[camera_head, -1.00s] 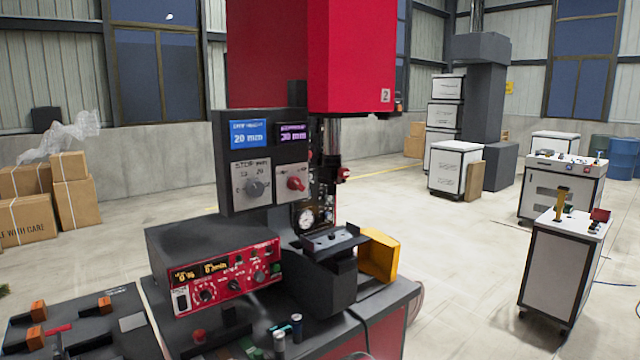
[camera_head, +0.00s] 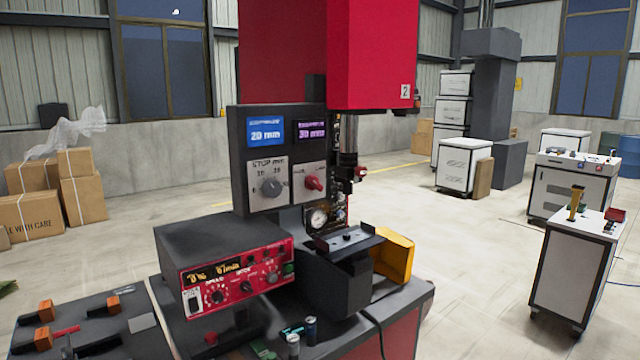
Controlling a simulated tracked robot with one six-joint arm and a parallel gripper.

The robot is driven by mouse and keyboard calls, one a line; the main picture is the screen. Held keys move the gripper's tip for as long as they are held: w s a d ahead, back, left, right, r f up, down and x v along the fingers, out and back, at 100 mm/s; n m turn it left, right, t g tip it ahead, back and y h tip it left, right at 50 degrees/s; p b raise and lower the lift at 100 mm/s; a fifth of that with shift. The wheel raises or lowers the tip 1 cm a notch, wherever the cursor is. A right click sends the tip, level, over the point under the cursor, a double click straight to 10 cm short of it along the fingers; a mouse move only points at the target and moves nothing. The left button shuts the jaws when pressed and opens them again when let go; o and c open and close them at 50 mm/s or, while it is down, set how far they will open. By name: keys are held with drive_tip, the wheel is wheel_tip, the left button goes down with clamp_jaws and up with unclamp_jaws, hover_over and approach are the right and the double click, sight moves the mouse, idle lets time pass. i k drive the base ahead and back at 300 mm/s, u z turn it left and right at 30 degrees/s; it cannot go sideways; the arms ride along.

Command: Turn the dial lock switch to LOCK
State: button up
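A dark grey panel (camera_head: 241,150) on the front of the red machine (camera_head: 372,55) carries two rotary controls under two small screens. The left control is a grey dial (camera_head: 271,187) on a plate marked "STOP mm". The right control is a red knob (camera_head: 314,183) on a light plate. Its markings are too small to read, so I cannot tell which of the two is the dial lock switch or how it is set. The screens read 20 mm and 30 mm. My gripper is not in view.
A red control box (camera_head: 240,280) with several knobs stands below the panel. A yellow chute (camera_head: 396,256) is at its right. Loose small parts lie on the bench front. A white cart (camera_head: 567,265) stands at the right, with open floor between.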

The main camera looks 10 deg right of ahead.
sight(311, 182)
drive_tip(key=u, duration=1.1)
drive_tip(key=i, duration=0.55)
